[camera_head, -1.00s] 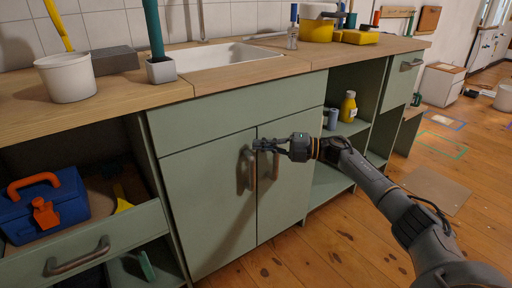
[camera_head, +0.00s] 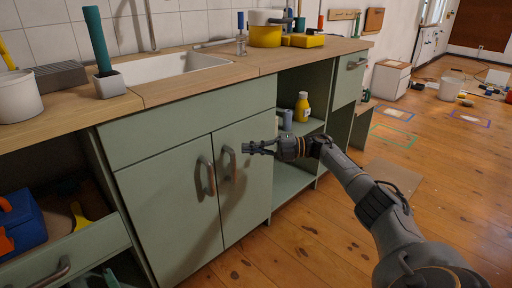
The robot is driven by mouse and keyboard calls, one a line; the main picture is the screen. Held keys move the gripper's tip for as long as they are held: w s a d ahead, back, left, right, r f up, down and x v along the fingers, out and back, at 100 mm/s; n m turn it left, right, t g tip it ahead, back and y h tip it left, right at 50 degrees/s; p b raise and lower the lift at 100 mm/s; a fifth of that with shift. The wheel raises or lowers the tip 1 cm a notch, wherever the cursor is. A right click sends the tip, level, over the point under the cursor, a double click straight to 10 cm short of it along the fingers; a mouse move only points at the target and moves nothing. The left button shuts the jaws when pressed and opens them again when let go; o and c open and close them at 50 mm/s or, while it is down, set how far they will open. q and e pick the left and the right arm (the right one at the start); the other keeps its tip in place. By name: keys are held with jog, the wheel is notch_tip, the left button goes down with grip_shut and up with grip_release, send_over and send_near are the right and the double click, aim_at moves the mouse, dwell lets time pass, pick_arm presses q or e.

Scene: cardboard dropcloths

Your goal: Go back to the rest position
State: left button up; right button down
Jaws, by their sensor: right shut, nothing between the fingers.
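My right gripper (camera_head: 259,148) is in front of the green cabinet's right door (camera_head: 243,185), with its arm coming in from the lower right. Its fingers are shut and hold nothing. It is to the right of the two door handles, and the right handle (camera_head: 229,163) shows clear of it. The left handle (camera_head: 207,177) is farther left. Both doors look shut. My left gripper is not in view.
The wooden counter (camera_head: 215,78) with a sink (camera_head: 165,68) runs above the doors. An open drawer (camera_head: 88,245) with a blue toolbox (camera_head: 22,225) sticks out at lower left. A yellow bottle (camera_head: 302,108) stands on an open shelf.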

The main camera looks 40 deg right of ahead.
jog(key=shift+s+d, duration=0.15)
jog(key=shift+d, duration=0.7)
